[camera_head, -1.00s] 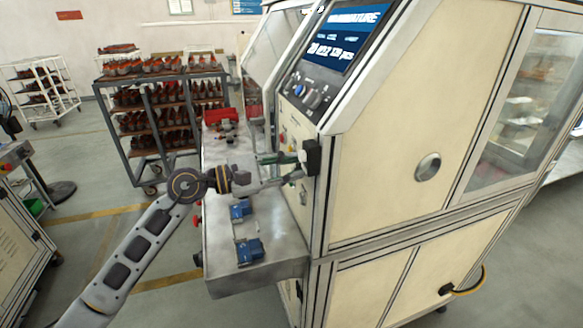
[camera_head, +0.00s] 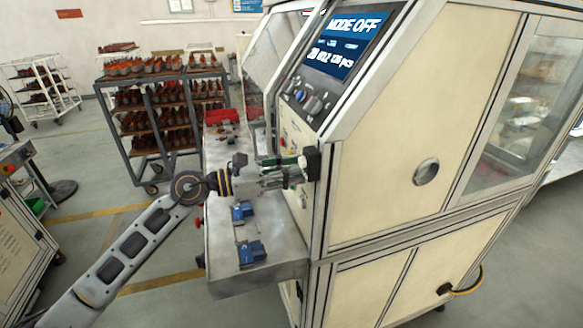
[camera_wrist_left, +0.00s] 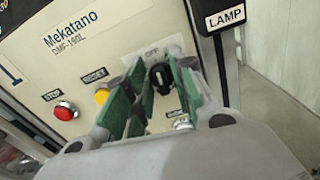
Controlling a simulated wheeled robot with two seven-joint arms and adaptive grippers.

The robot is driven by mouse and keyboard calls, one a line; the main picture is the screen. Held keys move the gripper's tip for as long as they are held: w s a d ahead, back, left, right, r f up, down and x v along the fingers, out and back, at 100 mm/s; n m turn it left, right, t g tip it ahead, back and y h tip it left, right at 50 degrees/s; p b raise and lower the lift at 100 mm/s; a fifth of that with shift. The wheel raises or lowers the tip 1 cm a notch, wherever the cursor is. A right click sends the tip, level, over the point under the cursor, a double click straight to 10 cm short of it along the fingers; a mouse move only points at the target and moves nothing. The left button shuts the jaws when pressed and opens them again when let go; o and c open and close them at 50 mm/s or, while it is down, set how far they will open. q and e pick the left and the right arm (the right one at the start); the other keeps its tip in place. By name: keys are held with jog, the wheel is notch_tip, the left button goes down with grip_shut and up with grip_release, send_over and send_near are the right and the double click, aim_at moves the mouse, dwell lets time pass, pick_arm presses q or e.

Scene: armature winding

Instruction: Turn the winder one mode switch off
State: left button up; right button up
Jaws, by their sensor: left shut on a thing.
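The winder's mode switch is a black rotary knob (camera_wrist_left: 160,79) on a cream panel, with the label OFF just above it in the left wrist view. My left gripper (camera_wrist_left: 154,88) has its green-padded fingers on either side of the knob and is shut on it. In the head view my left gripper (camera_head: 298,172) is at the winder's front panel and hides the switch. The winder's screen (camera_head: 345,42) reads MODE OFF. My right gripper is not in view.
A red STOP button (camera_wrist_left: 65,111) and a yellow button (camera_wrist_left: 102,96) are left of the switch. A black LAMP box (camera_wrist_left: 225,18) juts out at upper right. Blue fixtures (camera_head: 250,251) sit on the metal worktable (camera_head: 285,262) below my arm. A parts rack (camera_head: 140,125) stands behind.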

pick_arm(q)
jog(key=shift+n, duration=0.4)
jog(key=o, duration=0.7)
jog(key=v, duration=1.2)
dwell(0.4)
jog(key=shift+n, duration=0.3)
